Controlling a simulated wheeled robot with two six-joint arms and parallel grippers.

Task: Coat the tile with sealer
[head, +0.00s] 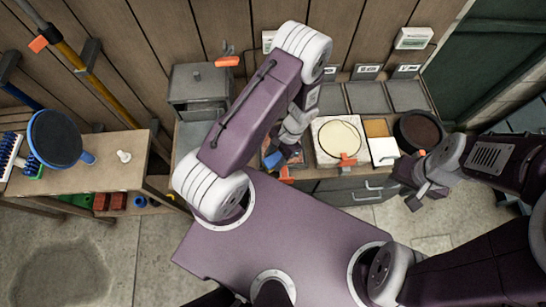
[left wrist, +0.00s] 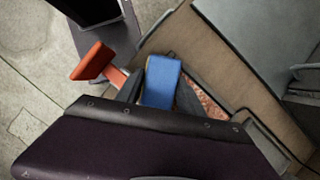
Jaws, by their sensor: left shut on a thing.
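My left gripper (head: 287,158) is over the counter in the middle of the head view. It is shut on a small blue block-like tool (left wrist: 162,82) with an orange handle (left wrist: 93,62) beside it; I cannot tell whether the two are one piece. A white square tile (head: 383,152) lies on the counter to the right. Left of it is a pale square with a round cream surface (head: 338,138) and an orange tab; whether this holds sealer is unclear. My right gripper (head: 426,197) hangs at the counter's right front, its dark fingers apart and seemingly empty.
A dark round pan (head: 418,132) stands at the counter's right end, beside a tan square (head: 376,128). Grey panels (head: 368,97) line the back. A grey cabinet (head: 197,85) stands left.

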